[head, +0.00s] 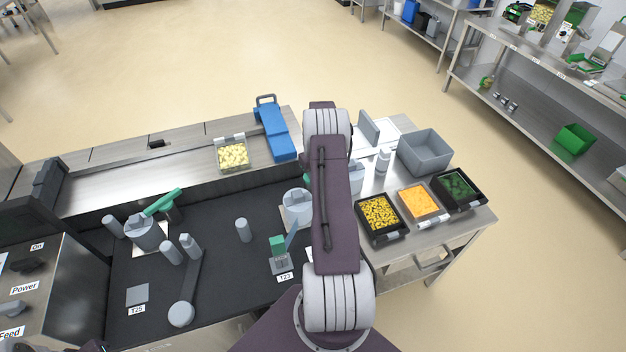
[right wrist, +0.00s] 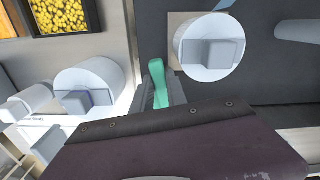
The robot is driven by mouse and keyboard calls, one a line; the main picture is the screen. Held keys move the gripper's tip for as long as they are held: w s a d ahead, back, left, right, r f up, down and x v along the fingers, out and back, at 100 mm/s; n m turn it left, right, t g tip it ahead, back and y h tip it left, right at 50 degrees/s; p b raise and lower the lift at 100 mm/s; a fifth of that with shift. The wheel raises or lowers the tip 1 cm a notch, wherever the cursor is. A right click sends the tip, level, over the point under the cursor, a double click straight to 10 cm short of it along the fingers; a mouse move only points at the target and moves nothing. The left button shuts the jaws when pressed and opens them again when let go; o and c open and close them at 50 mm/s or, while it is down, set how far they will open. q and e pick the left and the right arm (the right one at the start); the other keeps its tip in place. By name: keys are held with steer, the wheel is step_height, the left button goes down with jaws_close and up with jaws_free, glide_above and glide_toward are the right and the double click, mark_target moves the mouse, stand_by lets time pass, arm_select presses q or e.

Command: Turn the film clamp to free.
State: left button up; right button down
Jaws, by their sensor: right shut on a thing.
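My right gripper (right wrist: 160,98) is shut on a green handle (right wrist: 158,75) in the right wrist view. The handle's free end sticks out beyond the fingers; its base and pivot are hidden, so I cannot tell its turned position. In the head view my right arm covers the gripper, and only a sliver of green shows at the arm's left edge. I take this handle for the film clamp, but no label on it is readable.
Light grey cylinders stand on both sides of the handle, one on the dark deck (right wrist: 212,62) and one on the steel table (right wrist: 95,75). Another green lever (head: 163,202) and a green block (head: 277,243) are on the deck. Black food trays (head: 381,238) stand right of my arm.

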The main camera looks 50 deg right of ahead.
steer(key=shift+d+n+b, duration=0.1)
steer(key=shift+d+n, duration=0.3)
steer(key=shift+n, duration=0.75)
steer(key=shift+d+n+b, duration=0.1)
steer(key=shift+d+n, duration=0.35)
steer(key=shift+n, duration=0.65)
steer(key=shift+d+n+b, duration=0.1)
steer(key=shift+d+n, duration=0.3)
steer(key=shift+n, duration=0.75)
steer(key=shift+r, duration=0.1)
steer(key=c, duration=1.3)
jaws_free()
step_height(320, 180, up, 9)
steer(key=shift+b, duration=0.4)
steer(key=shift+a, duration=0.1)
